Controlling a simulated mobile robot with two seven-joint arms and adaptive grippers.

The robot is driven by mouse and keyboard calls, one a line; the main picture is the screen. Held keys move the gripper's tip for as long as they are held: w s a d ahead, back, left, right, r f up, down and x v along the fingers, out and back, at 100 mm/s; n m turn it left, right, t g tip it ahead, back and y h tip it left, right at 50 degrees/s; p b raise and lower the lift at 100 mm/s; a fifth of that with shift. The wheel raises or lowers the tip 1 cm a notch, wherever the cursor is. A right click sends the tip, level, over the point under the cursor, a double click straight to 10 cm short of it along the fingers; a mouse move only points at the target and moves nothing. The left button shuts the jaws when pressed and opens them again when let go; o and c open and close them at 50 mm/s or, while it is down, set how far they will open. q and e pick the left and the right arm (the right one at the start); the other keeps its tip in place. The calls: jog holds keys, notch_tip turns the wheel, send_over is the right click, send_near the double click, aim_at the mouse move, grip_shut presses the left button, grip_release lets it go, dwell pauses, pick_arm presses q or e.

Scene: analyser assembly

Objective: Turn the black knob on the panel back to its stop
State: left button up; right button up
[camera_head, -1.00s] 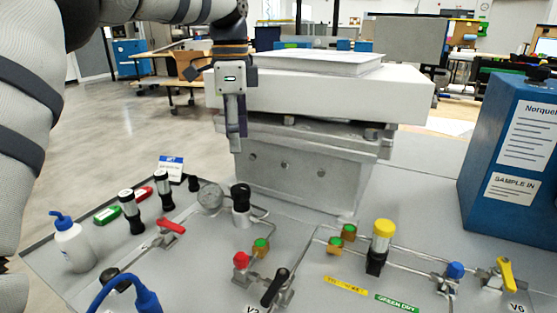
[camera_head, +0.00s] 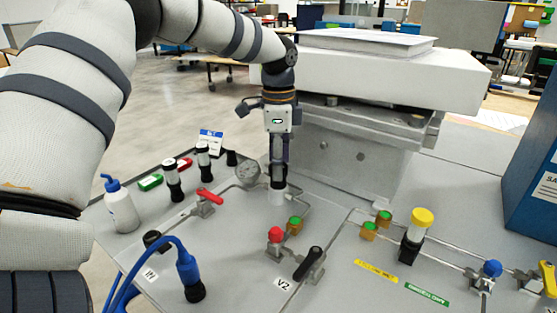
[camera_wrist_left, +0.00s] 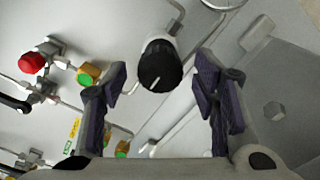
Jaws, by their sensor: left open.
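The black knob (camera_wrist_left: 160,65) tops a silver cylindrical body (camera_head: 277,197) on the grey panel (camera_head: 232,262). It has a white pointer line on its face, toward the lower edge in the wrist view. My left gripper (camera_head: 278,182) hangs pointing down right over it, and hides most of the knob in the head view. In the wrist view the left gripper (camera_wrist_left: 162,78) is open, with one finger to each side of the knob and gaps between. The knob sits slightly beyond the fingertips in that picture. My right gripper is not in view.
A round gauge (camera_head: 248,172) stands just left of the knob. A red-handled valve (camera_head: 210,196), a red knob (camera_head: 275,234) and a black V2 handle (camera_head: 308,263) are nearby. A grey-white housing (camera_head: 345,160) rises close behind. A blue hose (camera_head: 185,262) lies front left.

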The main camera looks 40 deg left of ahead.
pick_arm(q)
jog(key=c, duration=1.2)
jog(key=shift+o, duration=0.2)
jog(key=shift+r+n, duration=0.1)
jog(key=shift+n, duration=0.2)
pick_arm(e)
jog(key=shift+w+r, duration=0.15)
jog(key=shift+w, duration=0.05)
pick_arm(q)
jog(key=shift+r+n+p, duration=0.15)
jog(key=shift+n+p, duration=0.3)
jog(key=shift+n, duration=0.45)
jog(key=n, duration=0.2)
jog(key=shift+n+p, duration=0.3)
jog(key=n, duration=0.2)
jog(key=shift+n, duration=0.4)
jog(key=n, duration=0.3)
jog(key=shift+f+n, duration=0.2)
jog(key=shift+n, duration=0.1)
jog(key=n, duration=0.6)
jog(key=shift+n, duration=0.3)
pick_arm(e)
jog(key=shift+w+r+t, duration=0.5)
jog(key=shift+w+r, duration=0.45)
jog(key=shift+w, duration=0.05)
